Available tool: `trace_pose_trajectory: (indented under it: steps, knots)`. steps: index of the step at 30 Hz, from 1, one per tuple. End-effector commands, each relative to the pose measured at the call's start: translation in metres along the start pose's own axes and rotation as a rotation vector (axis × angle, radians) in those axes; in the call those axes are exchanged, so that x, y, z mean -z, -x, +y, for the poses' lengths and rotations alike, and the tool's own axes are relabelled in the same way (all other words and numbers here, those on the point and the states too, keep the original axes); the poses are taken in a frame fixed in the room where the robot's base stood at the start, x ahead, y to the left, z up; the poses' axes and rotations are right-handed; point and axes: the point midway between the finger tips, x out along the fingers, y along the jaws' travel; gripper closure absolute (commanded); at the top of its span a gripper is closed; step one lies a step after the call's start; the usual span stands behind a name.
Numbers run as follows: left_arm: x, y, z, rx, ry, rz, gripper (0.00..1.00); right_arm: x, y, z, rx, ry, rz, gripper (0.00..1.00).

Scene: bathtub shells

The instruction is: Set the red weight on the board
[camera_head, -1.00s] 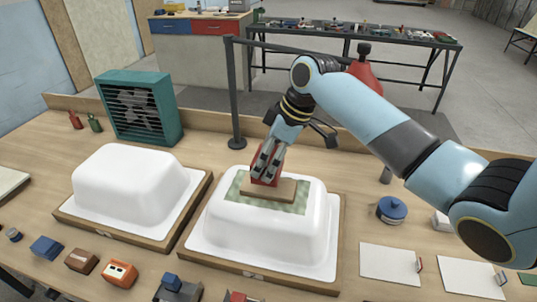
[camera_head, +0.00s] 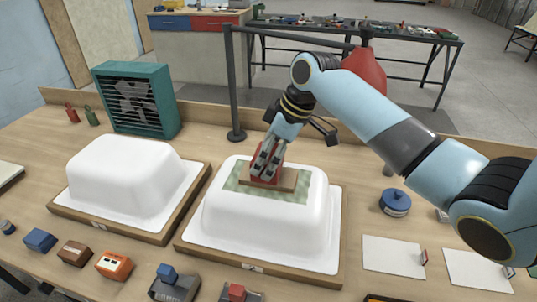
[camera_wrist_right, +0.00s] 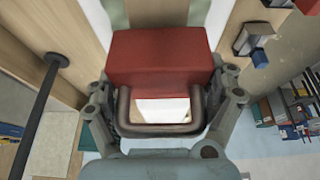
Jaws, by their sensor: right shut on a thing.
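The red weight (camera_head: 265,180) is a block with a grey handle. It sits at the wooden board (camera_head: 285,181), which lies on a green patterned patch (camera_head: 240,187) on top of the right white tub shell (camera_head: 270,228). My right gripper (camera_head: 267,163) comes down from above and is shut on the weight. In the right wrist view the weight (camera_wrist_right: 160,58) shows between the fingers, with its handle below. The fingers hide part of the weight in the head view, and I cannot tell for sure whether its whole underside touches the board. My left gripper is not in view.
A second white shell (camera_head: 125,180) stands to the left. A dark upright post (camera_head: 234,90) rises behind the right shell, near my arm. A teal fan box (camera_head: 137,100), a blue lidded pot (camera_head: 395,202) and several small blocks stand around.

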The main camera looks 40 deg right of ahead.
Motion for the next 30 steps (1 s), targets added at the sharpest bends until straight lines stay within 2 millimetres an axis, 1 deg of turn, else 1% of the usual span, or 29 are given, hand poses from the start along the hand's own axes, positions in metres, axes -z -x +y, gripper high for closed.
trace_pose_trajectory:
  steps: [1,7,8,9,11,16,18,22,26,30]
  knots:
    - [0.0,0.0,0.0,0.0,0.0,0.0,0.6,0.003,0.002,0.001,-0.004,0.003,0.008,0.72]
    - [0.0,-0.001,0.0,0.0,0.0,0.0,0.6,0.002,-0.001,0.001,-0.004,0.003,0.008,0.72]
    - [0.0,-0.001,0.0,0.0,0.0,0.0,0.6,0.002,-0.001,0.001,-0.004,0.003,0.008,0.13]
    - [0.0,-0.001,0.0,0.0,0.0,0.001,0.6,0.002,-0.001,0.001,-0.004,0.003,0.008,0.07]
    - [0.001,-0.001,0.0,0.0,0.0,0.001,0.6,0.002,-0.001,0.001,-0.003,0.002,0.006,0.0]
    - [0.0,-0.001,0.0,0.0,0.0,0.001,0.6,0.0,-0.002,0.0,-0.002,0.001,0.003,0.0]
    - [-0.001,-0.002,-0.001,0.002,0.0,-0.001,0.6,-0.004,-0.005,-0.001,0.003,-0.002,-0.005,0.0]
    - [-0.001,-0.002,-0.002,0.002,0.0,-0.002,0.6,-0.003,0.003,0.0,0.001,-0.001,-0.002,0.0]
    - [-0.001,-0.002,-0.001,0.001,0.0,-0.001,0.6,-0.002,0.026,0.001,-0.003,0.003,-0.001,0.0]
    - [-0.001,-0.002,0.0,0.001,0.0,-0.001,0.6,-0.002,0.059,0.001,-0.006,0.004,0.0,0.0]
